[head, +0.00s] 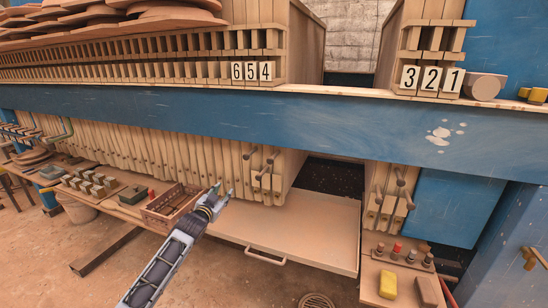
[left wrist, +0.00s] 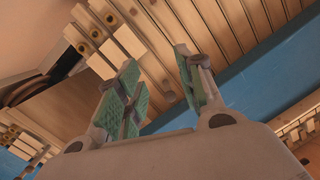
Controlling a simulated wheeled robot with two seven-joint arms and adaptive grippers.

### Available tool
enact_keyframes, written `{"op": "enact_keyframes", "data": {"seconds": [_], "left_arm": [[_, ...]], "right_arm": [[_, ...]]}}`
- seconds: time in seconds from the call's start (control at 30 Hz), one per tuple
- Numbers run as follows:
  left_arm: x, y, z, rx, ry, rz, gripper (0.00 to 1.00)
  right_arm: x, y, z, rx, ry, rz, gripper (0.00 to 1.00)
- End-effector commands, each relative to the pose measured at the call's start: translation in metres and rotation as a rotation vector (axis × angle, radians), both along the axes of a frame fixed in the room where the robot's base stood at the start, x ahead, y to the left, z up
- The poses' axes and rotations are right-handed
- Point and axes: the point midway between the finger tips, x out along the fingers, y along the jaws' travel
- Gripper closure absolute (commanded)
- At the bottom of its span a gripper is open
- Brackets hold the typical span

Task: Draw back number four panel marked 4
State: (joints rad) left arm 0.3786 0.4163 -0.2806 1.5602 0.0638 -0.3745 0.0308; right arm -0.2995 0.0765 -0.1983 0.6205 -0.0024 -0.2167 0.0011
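The panel marked 4 (head: 264,69) is the rightmost of the left stack, beside panels 5 and 6. The blue beam hides its middle; its lower part (head: 278,184) shows below, where thin rods with round ends stick out in front. My left gripper (head: 225,190) is below the beam, left of those rods and apart from them. In the left wrist view its two green-padded fingers (left wrist: 160,78) are spread with nothing between them; panel edges and round-ended rods lie beyond. My right gripper is in neither view.
A wide gap with a pale tray (head: 310,225) below separates the left stack from panels 3, 2 and 1 (head: 432,80). The blue beam (head: 330,122) crosses above my gripper. A divided wooden box (head: 172,203) stands left of my arm.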

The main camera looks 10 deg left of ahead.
Motion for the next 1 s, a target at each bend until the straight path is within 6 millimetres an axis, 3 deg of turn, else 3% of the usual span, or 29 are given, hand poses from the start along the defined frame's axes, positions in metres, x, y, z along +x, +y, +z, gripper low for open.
{"op": "enact_keyframes", "data": {"seconds": [0.03,0.1,0.5,0.7,1.0], "left_arm": [[-0.003,-0.009,0.022,-0.004,-0.024,-0.013,0.63],[-0.010,-0.020,0.046,-0.013,-0.052,-0.032,0.63],[-0.067,-0.086,0.158,-0.073,-0.158,-0.136,0.63],[-0.093,-0.106,0.190,-0.107,-0.177,-0.170,0.63],[-0.119,-0.121,0.214,-0.146,-0.167,-0.190,0.63]], "right_arm": [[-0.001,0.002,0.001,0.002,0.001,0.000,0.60],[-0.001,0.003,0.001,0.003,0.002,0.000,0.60],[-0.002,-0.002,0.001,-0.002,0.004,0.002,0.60],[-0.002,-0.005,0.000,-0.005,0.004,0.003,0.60],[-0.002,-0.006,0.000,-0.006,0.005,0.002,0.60]]}}
